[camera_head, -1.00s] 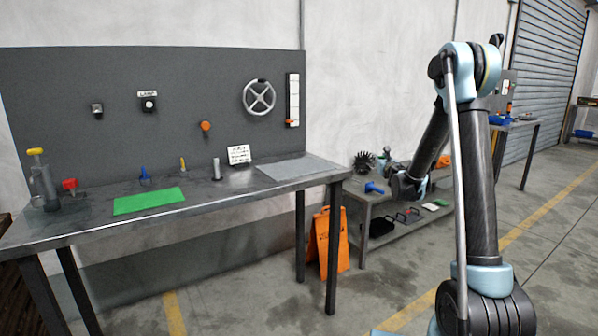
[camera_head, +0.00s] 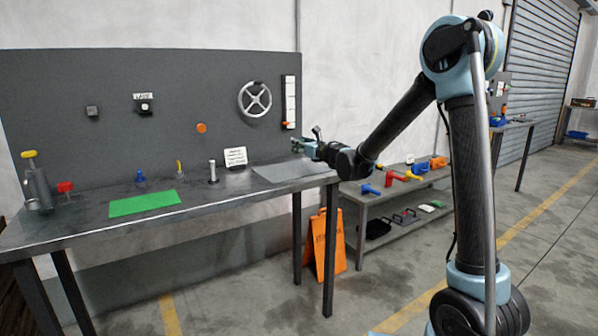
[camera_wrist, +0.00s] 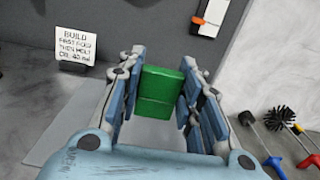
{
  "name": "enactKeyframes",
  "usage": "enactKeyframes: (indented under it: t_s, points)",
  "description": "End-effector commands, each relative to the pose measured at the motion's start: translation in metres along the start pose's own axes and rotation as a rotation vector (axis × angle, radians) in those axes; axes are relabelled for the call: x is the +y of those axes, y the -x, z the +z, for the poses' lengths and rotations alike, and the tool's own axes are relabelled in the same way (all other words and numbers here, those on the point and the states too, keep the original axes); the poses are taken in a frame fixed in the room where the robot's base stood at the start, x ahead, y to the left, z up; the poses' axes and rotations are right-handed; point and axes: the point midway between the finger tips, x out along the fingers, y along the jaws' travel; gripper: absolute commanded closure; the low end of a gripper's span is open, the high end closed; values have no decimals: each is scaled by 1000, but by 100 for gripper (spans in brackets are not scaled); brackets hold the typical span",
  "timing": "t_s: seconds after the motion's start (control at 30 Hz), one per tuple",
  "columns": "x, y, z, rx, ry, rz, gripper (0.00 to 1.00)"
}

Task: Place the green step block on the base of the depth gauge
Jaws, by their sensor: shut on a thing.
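The green step block (camera_wrist: 168,82) is between the fingers of my gripper (camera_wrist: 162,92) in the wrist view, with a step edge across its face. My gripper is shut on it. In the head view my gripper (camera_head: 303,146) is above the right end of the bench, near the back panel, over the grey mat (camera_head: 290,171). The block is hard to make out there. A white scale strip with an orange marker (camera_head: 289,103), probably the depth gauge, is upright on the panel. It also shows at the top of the wrist view (camera_wrist: 214,10). I cannot clearly tell its base.
The bench (camera_head: 90,222) also holds a green mat (camera_head: 144,203), a metal post (camera_head: 212,171) and a card (camera_head: 235,157). A handwheel (camera_head: 255,99) is on the panel. Right of the bench stand a shelf (camera_head: 400,230) with several tools and an orange floor sign (camera_head: 326,245).

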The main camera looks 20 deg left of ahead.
Motion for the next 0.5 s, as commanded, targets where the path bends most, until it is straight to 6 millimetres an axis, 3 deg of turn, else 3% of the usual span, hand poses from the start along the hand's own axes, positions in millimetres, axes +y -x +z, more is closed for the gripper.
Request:
enactKeyframes:
  t_s: [0.2, 0.5]
  points:
    - [0, 0, -34, 0, 0, -1, 100]
    - [-1, 0, -53, 0, 0, -2, 100]
